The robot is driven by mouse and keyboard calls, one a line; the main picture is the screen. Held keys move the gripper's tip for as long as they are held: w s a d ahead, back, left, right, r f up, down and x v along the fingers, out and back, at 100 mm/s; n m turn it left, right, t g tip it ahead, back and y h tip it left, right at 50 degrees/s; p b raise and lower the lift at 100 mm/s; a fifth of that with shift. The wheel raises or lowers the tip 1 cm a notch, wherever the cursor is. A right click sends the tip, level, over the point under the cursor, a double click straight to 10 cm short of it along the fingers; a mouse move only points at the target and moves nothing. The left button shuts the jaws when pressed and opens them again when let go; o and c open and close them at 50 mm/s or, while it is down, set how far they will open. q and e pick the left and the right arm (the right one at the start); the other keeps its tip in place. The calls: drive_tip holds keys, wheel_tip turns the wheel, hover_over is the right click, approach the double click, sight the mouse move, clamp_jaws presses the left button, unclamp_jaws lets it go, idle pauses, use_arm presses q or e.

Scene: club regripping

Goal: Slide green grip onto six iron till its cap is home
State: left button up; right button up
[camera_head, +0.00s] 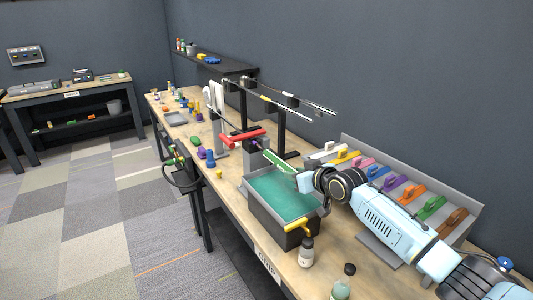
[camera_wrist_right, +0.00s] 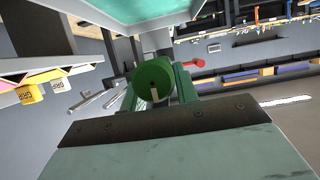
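My right gripper (camera_head: 292,174) comes in from the right over the green tray. It is shut on the green grip (camera_head: 274,157); the grip's round cap end (camera_wrist_right: 153,77) faces the right wrist camera, between the two fingers (camera_wrist_right: 158,88). The grip points toward the vise (camera_head: 256,145) with the red handle (camera_head: 240,138). A thin dark shaft (camera_head: 226,122), seemingly the six iron's, runs from the vise toward the back left. I cannot tell how far the grip sits over the shaft's end. My left gripper is not in view.
A grey tray with a green surface (camera_head: 280,190) stands below the grip. A sloped rack (camera_head: 466,211) of colored grips lies to the right. Other clubs lie on a dark stand (camera_head: 281,131) behind. Bottles (camera_head: 306,252) stand at the front edge.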

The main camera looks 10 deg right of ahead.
drive_tip(key=o, duration=0.4)
drive_tip(key=shift+o, duration=0.2)
drive_tip(key=shift+s, duration=0.1)
